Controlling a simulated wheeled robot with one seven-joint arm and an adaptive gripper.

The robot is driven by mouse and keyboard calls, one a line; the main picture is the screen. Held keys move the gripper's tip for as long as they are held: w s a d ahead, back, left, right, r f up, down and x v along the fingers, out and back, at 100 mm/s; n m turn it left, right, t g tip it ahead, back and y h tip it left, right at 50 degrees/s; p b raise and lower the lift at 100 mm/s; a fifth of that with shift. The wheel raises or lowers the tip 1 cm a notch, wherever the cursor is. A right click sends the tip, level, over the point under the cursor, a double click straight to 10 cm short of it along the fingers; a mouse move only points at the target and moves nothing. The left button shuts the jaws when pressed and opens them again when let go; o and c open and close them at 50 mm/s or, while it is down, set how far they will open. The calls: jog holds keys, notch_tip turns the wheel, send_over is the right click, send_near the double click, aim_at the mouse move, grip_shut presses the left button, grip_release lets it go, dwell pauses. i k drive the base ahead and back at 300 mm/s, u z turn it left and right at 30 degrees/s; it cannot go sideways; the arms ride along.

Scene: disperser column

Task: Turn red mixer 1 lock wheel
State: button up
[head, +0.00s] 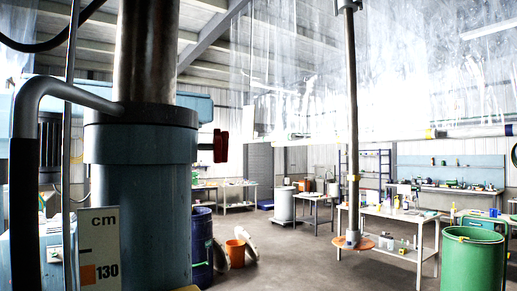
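A thick blue-grey machine column (140,200) with a bare steel rod (148,50) rising from its top fills the left part of the head view. A small dark red part (220,146) sticks out just right of the column's collar, seen nearly edge-on; it may be the lock wheel, but I cannot tell for sure. A long mixer shaft (352,130) hangs right of centre, with an orange toothed disc (352,242) at its lower end. My gripper is not in view.
A "cm" scale (99,245), a black hose (28,180) and a thin rod are close at left. Clear plastic sheeting (400,70) hangs above. A green drum (474,262) stands at right, a white table (385,215) behind the shaft. A dark blue drum (202,240) and orange bucket (236,252) stand beyond the column. Central floor is clear.

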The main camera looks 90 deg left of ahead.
aim_at(219, 146)
jog(key=u, duration=0.65)
jog(key=i, duration=1.4)
jog(key=u, duration=3.05)
jog(key=k, duration=0.1)
jog(key=u, duration=0.25)
